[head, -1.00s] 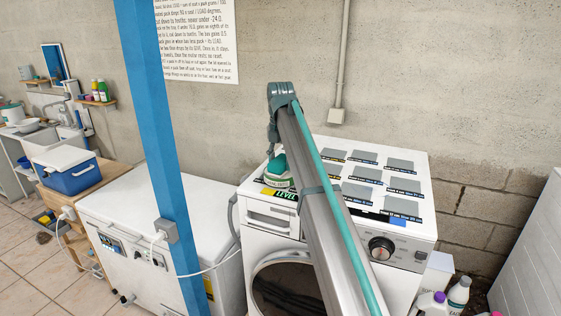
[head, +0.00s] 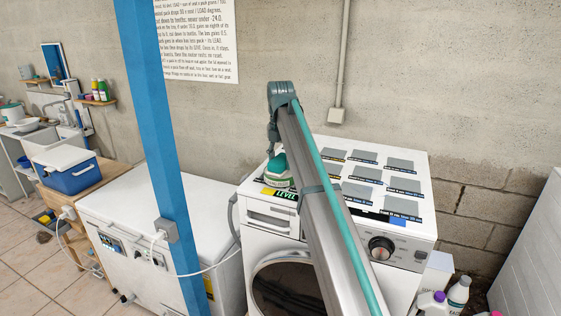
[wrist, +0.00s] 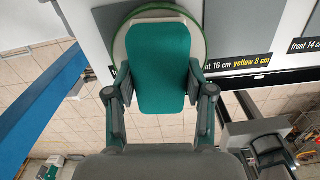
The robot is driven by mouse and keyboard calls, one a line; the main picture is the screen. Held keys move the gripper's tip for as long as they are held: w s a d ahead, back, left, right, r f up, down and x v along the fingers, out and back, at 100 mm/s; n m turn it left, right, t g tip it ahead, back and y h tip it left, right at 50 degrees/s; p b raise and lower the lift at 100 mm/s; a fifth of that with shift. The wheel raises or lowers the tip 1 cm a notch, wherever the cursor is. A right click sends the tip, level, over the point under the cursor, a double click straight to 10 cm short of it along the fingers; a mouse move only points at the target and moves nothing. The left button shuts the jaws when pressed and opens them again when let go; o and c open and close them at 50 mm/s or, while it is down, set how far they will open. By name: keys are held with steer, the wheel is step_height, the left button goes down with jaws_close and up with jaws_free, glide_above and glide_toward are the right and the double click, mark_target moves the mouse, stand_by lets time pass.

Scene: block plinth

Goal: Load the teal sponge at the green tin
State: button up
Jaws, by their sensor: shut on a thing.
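The teal sponge (wrist: 158,65) is between the two fingers of my gripper (wrist: 158,82) in the wrist view, which are shut on its sides. Behind it in that view lies the green tin (wrist: 203,40), a round pale thing with a green rim, partly covered by the sponge. In the head view the green tin (head: 281,182) sits at the left of the white machine's top, with teal showing just above it. My gripper (head: 273,148) is over it there, partly hidden by my own arm. I cannot tell whether sponge and tin touch.
The white machine's top (head: 330,150) carries several grey pads (head: 400,164) with black labels. A yellow-and-black LEVEL label (head: 285,194) is at its left front. A blue post (head: 170,130) and a white chest (head: 130,205) stand to the left.

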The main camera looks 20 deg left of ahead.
mark_target(281, 158)
steer(key=shift+r, duration=3.35)
